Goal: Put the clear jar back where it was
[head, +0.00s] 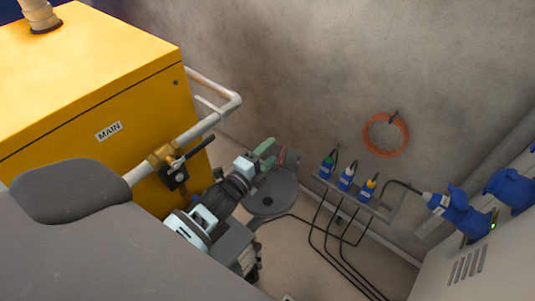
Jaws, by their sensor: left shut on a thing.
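My left gripper (270,154) reaches down from the lower left, beyond the front corner of the yellow cabinet. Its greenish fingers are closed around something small. A dull, greyish, see-through shape just past the fingertips fits the clear jar (292,158), but its outline is hard to make out. The gripper is over or beside the far edge of a grey round top (281,198); I cannot tell whether the jar touches it. My right gripper is not in view.
The yellow cabinet (85,75) marked MAIN has a white pipe (213,119) and a valve with a black handle (174,172). An orange hose coil (367,134) hangs on the wall.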

